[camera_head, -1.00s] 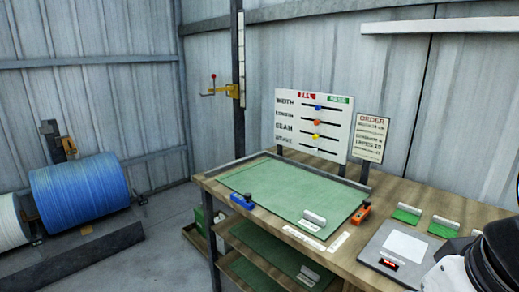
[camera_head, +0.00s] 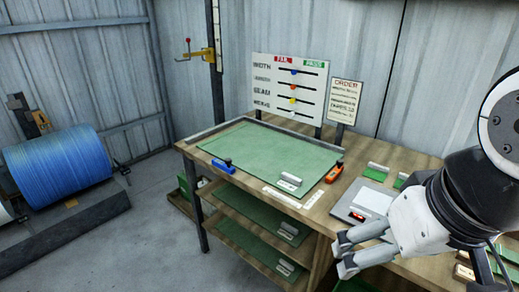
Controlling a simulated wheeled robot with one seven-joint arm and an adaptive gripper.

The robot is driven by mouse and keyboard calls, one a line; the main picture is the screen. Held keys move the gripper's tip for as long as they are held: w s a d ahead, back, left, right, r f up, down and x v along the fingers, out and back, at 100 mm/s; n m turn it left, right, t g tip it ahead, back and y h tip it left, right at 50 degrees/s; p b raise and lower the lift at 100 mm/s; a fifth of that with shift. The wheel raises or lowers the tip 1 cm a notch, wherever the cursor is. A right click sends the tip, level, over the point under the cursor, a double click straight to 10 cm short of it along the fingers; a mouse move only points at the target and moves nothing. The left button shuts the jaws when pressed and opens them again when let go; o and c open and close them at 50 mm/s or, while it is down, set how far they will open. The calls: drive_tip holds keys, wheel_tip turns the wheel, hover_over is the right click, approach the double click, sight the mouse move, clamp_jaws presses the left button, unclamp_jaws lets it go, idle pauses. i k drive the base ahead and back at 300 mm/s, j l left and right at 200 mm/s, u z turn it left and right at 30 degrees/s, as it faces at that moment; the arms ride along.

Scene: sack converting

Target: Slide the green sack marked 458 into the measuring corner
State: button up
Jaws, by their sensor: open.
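A green sack (camera_head: 265,152) lies flat on the wooden bench top, with a white block (camera_head: 290,181) near its front right corner. Its marking is too small to read. Dark raised rails (camera_head: 213,132) run along the bench's left back and rear edges and meet at a corner behind the sack; the sack lies close to them. More green sacks lie on the shelves below, one on the upper shelf (camera_head: 255,215). My gripper (camera_head: 342,254) is open and empty, in front of the bench's right part, apart from the sack.
A blue tool (camera_head: 223,166) and an orange tool (camera_head: 334,173) lie beside the sack. A white ruled strip (camera_head: 282,197) lies at the front edge. A grey scale (camera_head: 362,203) and small green pieces stand right. A gauge board (camera_head: 290,90) stands behind.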

sight(293, 167)
drive_tip(key=i+l+u, duration=0.15)
drive_tip(key=i+l, duration=0.25)
drive_tip(key=i+l+u, duration=0.15)
drive_tip(key=i+l, duration=0.15)
drive_tip(key=l, duration=0.25)
